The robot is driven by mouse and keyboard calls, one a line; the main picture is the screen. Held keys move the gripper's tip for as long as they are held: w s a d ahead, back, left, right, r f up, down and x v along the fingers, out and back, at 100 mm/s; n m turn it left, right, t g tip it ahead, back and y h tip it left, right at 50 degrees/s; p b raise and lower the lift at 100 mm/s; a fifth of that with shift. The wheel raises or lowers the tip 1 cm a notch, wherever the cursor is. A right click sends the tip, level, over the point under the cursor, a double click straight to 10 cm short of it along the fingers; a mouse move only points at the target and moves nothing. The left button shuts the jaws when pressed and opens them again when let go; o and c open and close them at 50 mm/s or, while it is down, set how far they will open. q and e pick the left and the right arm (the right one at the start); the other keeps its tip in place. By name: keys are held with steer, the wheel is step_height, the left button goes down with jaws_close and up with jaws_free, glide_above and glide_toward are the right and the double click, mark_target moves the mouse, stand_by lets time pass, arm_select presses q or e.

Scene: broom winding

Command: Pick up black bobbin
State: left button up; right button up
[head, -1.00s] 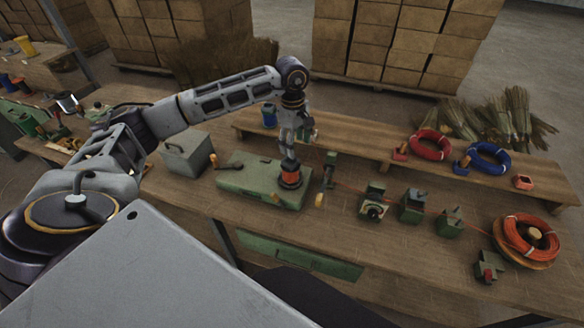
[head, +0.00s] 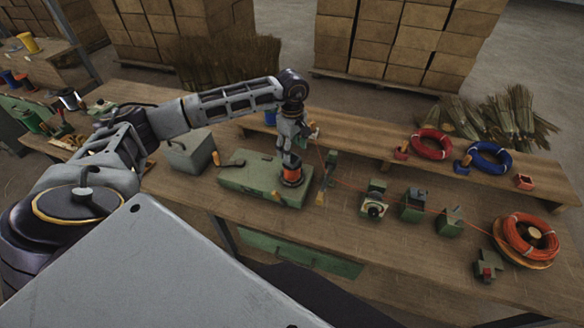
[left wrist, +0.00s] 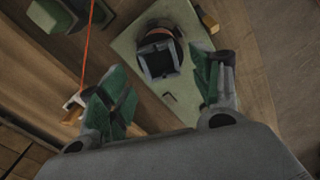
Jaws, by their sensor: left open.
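A black piece with an orange band, which looks like the bobbin (head: 291,175), stands on a green machine base (head: 240,180) on the bench. My left gripper (head: 290,152) points down right above it, open and empty. In the left wrist view the black bobbin (left wrist: 158,57) shows from above as a dark square frame with an orange rim. It lies just beyond and between the green-padded fingertips of the left gripper (left wrist: 162,84). The fingers do not appear to touch it. My right gripper is not in view.
An orange wire (head: 335,181) runs across small green guide blocks (head: 414,205) to an orange coil (head: 530,238) at the right. It passes close beside my left gripper. A grey box (head: 188,152) stands left of the machine. Red (head: 431,143) and blue (head: 489,157) coils lie on the raised shelf.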

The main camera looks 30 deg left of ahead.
mark_target(292, 162)
arm_select(q)
steer(key=shift+f+p, duration=0.3)
steer(key=shift+f, duration=1.6)
steer(key=shift+f+p, duration=0.55)
steer(key=shift+f, duration=2.2)
steer(key=shift+c, duration=0.5)
steer(key=c, duration=0.6)
steer(key=shift+r, duration=0.1)
steer(key=shift+r+b, duration=1.15)
steer(key=shift+r, duration=3.8)
